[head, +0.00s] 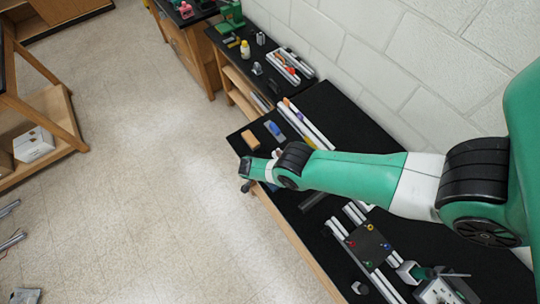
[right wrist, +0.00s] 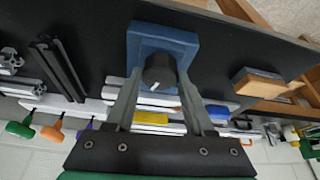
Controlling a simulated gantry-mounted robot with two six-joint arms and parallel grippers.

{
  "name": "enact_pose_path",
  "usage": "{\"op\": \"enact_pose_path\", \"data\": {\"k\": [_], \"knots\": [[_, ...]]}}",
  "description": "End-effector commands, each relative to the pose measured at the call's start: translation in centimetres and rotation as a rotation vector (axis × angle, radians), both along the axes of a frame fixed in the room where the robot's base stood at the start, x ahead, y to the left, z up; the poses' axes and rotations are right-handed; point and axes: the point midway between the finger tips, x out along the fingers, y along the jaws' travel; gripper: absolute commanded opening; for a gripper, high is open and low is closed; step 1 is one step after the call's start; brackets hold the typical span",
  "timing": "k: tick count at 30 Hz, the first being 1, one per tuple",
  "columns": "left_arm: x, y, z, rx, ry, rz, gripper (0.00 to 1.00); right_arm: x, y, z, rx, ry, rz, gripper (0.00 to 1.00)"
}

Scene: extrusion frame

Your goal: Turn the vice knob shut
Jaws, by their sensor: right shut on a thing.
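The vice (right wrist: 143,36) is a blue block on the black bench top, at the upper middle of the right wrist view. Its dark round knob (right wrist: 160,68) with a pale mark faces the camera. My right gripper (right wrist: 158,80) is shut on the knob, one grey finger on each side. In the head view my right arm reaches in from the right over the bench, and its wrist mostly hides the vice and knob. My left gripper is in neither view.
A wooden block (head: 250,140) and a blue item (head: 274,129) lie on the bench (head: 345,112) beyond my wrist. Extrusion rails and a dark plate with coloured knobs (head: 368,245) lie on the near side. A white brick wall stands behind.

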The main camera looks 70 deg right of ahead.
Motion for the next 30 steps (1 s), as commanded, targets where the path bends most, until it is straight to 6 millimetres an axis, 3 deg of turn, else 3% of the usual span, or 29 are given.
{"op": "enact_pose_path", "data": {"k": [14,15,19,30], "knots": [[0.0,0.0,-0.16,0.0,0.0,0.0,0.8,0.05,0.0,0.02,0.0,-0.002,-0.017,0.0],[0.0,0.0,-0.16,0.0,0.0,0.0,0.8,0.04,0.0,0.02,0.0,-0.002,-0.017,0.57],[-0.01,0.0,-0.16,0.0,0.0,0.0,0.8,0.04,0.01,0.03,0.0,-0.001,-0.016,0.81],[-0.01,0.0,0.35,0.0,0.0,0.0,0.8,-0.01,-0.01,0.51,0.001,-0.001,-0.017,0.84]]}}
